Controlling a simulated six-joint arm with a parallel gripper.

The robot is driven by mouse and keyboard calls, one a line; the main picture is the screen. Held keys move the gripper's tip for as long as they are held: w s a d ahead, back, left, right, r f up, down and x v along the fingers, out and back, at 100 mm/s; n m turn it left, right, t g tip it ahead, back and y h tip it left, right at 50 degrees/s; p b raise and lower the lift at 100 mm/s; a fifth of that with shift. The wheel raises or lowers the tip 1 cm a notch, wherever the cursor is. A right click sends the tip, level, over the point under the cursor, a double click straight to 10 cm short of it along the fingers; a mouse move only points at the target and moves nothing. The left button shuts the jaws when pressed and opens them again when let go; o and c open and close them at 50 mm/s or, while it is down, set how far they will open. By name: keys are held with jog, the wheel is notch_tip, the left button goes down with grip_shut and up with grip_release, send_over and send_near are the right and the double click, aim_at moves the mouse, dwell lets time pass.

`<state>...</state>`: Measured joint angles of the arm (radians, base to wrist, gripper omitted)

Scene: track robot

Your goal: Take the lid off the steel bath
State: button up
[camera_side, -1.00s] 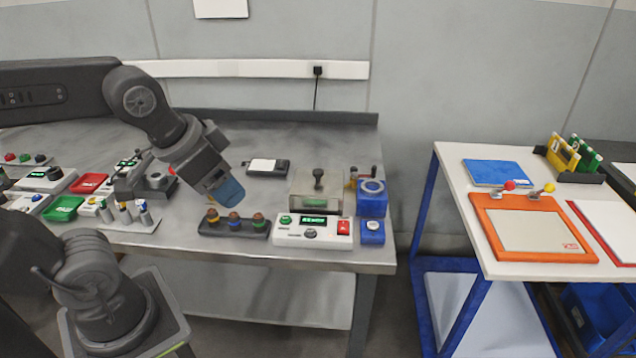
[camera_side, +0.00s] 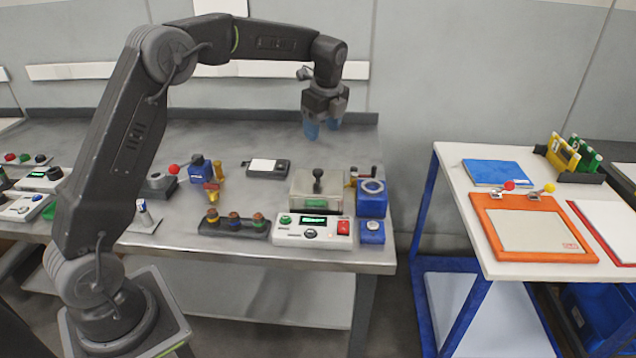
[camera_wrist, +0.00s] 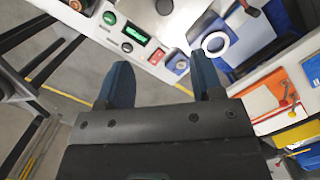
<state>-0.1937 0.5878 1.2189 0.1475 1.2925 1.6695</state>
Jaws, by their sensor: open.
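The steel bath (camera_side: 305,206) stands near the right end of the steel bench, behind a white control panel (camera_side: 312,230) with a green display. Its lid (camera_side: 302,184) is on top, with a dark knob (camera_side: 318,176) standing up in the middle. My gripper (camera_side: 322,131) is above and a little behind the lid, apart from it, with blue fingers pointing down. In the wrist view the two blue fingers (camera_wrist: 165,85) are spread with nothing between them. The knob (camera_wrist: 165,7) shows at the top edge of the wrist view.
A blue block with a white ring (camera_side: 372,196) stands close to the bath's right side. A dark rack with several coloured knobs (camera_side: 234,223) is at front left. A black device (camera_side: 266,168) lies behind left. The white side table (camera_side: 450,165) is right, across a gap.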

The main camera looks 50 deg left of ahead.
aim_at(318, 170)
jog(key=shift+m, duration=0.3)
jog(key=a+f, duration=0.1)
jog(key=f, duration=0.4)
jog(key=a+f, duration=0.1)
jog(key=f, duration=0.3)
jog(key=w+f, duration=0.1)
jog(key=f, duration=0.4)
jog(key=shift+a+f, duration=0.35)
jog(key=shift+a, duration=0.05)
jog(key=c, duration=1)
